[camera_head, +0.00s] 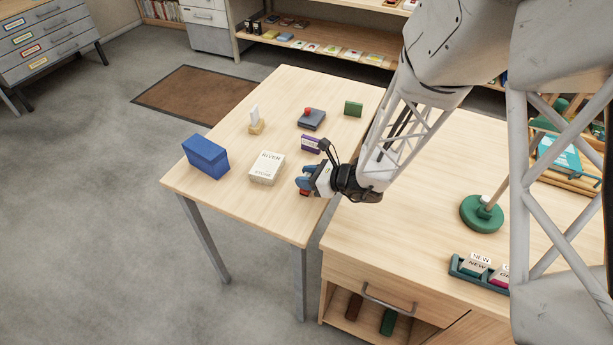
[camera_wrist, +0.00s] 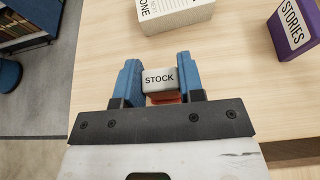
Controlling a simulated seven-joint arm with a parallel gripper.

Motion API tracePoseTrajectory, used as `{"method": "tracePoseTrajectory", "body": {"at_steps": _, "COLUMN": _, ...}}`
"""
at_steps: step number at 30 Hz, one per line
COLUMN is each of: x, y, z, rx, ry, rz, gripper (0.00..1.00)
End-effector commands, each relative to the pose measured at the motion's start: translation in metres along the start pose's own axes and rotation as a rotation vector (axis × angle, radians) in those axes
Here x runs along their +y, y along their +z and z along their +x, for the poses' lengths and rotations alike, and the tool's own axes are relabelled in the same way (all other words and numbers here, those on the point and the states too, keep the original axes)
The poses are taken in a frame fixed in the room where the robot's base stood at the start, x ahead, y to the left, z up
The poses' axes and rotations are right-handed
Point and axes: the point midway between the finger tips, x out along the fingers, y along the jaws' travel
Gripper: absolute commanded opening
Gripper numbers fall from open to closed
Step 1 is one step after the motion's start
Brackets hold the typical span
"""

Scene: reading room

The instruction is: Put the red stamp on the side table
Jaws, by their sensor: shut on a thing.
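My gripper (camera_head: 305,182) is over the front right part of the light wood side table (camera_head: 240,205). Its two blue fingers, also seen in the wrist view (camera_wrist: 159,85), are shut on the red stamp (camera_wrist: 166,98). The stamp has a pale face marked "STOCK" and red below it. In the head view only a small red part of the stamp (camera_head: 304,193) shows under the fingers; the rest is hidden. It is at or just above the tabletop; I cannot tell whether it touches.
A cream book (camera_head: 267,168) lies just left of my gripper, and a purple box (camera_head: 311,144) stands behind it. A blue box (camera_head: 206,157), a red-topped grey device (camera_head: 311,119) and a green block (camera_head: 353,109) are also on the table. A desk (camera_head: 400,250) adjoins at right.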

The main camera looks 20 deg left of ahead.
Motion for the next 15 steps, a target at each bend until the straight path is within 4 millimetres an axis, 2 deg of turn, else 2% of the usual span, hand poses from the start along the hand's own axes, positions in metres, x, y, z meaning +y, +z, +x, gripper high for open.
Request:
{"method": "tracePoseTrajectory", "body": {"at_steps": 1, "x": 0.0001, "y": -0.0013, "z": 0.0005, "rx": 0.0, "ry": 0.0, "rz": 0.001, "gripper": 0.12}}
{"method": "tracePoseTrajectory", "body": {"at_steps": 2, "x": 0.0001, "y": -0.0015, "z": 0.0006, "rx": 0.0, "ry": 0.0, "rz": 0.0, "gripper": 0.37}}
{"method": "tracePoseTrajectory", "body": {"at_steps": 6, "x": 0.0001, "y": -0.0012, "z": 0.0005, "rx": 0.0, "ry": 0.0, "rz": 0.0, "gripper": 0.59}}
{"method": "tracePoseTrajectory", "body": {"at_steps": 7, "x": 0.0, "y": -0.0012, "z": 0.0005, "rx": 0.0, "ry": 0.0, "rz": 0.0, "gripper": 0.61}}
{"method": "tracePoseTrajectory", "body": {"at_steps": 15, "x": 0.0, "y": -0.0009, "z": 0.0004, "rx": 0.0, "ry": 0.0, "rz": 0.0, "gripper": 0.61}}
